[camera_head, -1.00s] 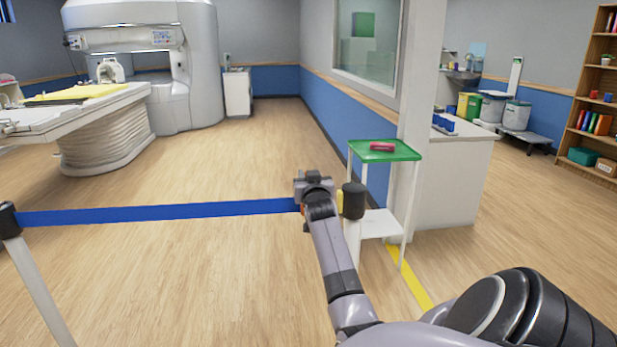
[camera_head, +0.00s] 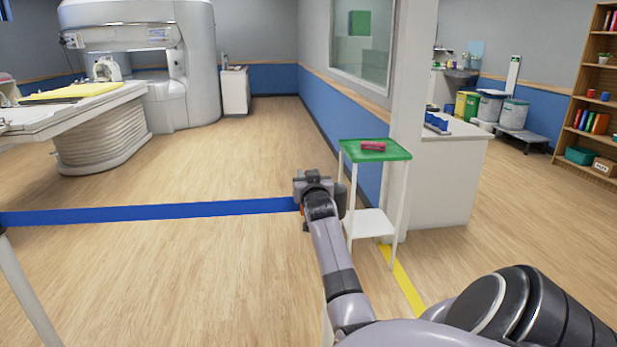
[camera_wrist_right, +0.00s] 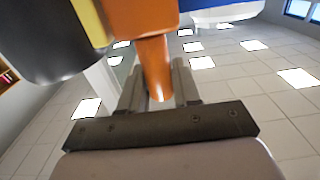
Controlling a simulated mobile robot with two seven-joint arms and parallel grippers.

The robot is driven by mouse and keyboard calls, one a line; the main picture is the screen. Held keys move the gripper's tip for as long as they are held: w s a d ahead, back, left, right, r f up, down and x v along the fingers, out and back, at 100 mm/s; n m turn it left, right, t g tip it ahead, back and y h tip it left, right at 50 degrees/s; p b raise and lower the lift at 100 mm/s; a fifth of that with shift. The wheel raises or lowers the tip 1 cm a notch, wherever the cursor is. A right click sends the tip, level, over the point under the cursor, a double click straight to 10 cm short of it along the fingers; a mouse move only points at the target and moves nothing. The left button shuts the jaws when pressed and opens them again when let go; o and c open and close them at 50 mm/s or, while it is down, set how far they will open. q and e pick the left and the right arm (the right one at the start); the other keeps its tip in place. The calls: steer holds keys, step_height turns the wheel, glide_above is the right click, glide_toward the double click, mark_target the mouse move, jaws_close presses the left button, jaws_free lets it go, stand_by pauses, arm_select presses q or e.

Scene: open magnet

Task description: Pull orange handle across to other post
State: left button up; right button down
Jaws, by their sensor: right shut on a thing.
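My right gripper (camera_head: 314,186) is in the middle of the head view, shut on the orange handle (camera_wrist_right: 156,62), whose stem sits between the fingers in the right wrist view. The blue belt (camera_head: 150,212) runs taut from the left edge to the gripper. The left post (camera_head: 25,290) is partly cut off at the left edge. The black head of the other post (camera_head: 343,198) is mostly hidden behind my gripper. In the wrist view this black head (camera_wrist_right: 45,40), with a yellow strip (camera_wrist_right: 90,20), is right beside the handle. Whether they touch, I cannot tell. My left gripper is out of view.
A small white stand with a green tray (camera_head: 398,155) and a red object (camera_head: 373,146) on it stands just right of the gripper. A wall end and white counter (camera_head: 450,185) are behind it. A scanner (camera_head: 140,60) is at the back left. The middle floor is clear.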

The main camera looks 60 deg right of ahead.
steer(key=shift+s+d+f, duration=0.1)
steer(key=shift+s+f, duration=0.05)
steer(key=shift+f, duration=0.05)
steer(key=c, duration=1.1)
jaws_free()
steer(key=shift+o, duration=0.8)
steer(key=shift+s+d, duration=0.1)
steer(key=shift+d, duration=0.05)
steer(key=shift+r, duration=0.1)
steer(key=shift+s+a, duration=0.15)
steer(key=shift+a, duration=0.25)
steer(key=v, duration=0.6)
steer(key=shift+s, duration=0.2)
steer(key=shift+a, duration=0.15)
